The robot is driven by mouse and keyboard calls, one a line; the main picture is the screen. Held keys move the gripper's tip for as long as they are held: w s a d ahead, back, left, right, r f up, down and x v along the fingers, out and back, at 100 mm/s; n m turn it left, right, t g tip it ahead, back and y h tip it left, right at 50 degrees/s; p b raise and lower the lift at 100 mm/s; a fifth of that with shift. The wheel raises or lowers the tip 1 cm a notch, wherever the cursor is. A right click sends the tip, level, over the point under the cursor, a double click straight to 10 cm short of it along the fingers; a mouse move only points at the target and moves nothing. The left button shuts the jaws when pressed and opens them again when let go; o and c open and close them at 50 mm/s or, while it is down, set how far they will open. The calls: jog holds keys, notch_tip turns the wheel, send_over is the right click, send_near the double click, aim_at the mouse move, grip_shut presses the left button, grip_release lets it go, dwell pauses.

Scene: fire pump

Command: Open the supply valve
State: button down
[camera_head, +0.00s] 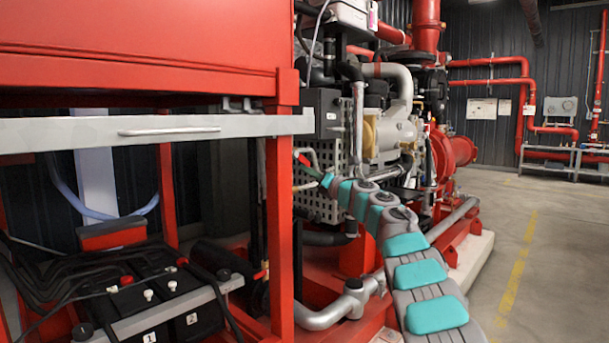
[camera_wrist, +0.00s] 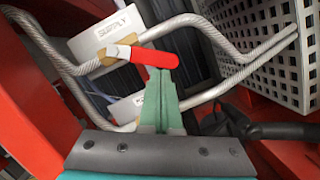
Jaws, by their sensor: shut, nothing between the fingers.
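The supply valve's red lever handle (camera_wrist: 143,55) shows in the wrist view, slanting slightly down to the right from a silver end on a braided pipe. A white tag reading SUPPLY (camera_wrist: 108,28) sits just behind and above it. My gripper (camera_wrist: 158,74) has its green fingers shut together with nothing between them. Their tips lie at the right part of the red lever; I cannot tell whether they touch it. In the head view my arm reaches from the lower right to the pipes behind the red post, where the lever is small and unclear.
A second white tag (camera_wrist: 135,106) is partly hidden behind my fingers. A perforated grey guard (camera_wrist: 265,50) stands to the right, and braided pipes (camera_wrist: 205,30) cross close by. In the head view, a red frame post (camera_head: 281,220) is left of my arm; the floor (camera_head: 540,240) at right is clear.

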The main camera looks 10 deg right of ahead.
jog(key=n+p, duration=0.1)
jog(key=d+r+n+y+p, duration=0.1)
jog(key=n, duration=0.1)
jog(key=w+r+n+p, duration=0.1)
jog(key=n, duration=0.1)
jog(key=shift+d+r+g+y+p, duration=0.1)
jog(key=shift+d+g+y+p, duration=0.1)
jog(key=shift+g+y+p, duration=0.15)
jog(key=shift+w+d+r+n+y+p, duration=0.1)
jog(key=shift+r+n+y+p, duration=0.1)
jog(key=shift+n+p, duration=0.45)
jog(key=shift+w+d+r+n+y+p, duration=0.15)
jog(key=shift+n+p, duration=0.3)
jog(key=shift+n, duration=0.4)
jog(key=shift+g, duration=0.25)
jog(key=shift+f, duration=0.1)
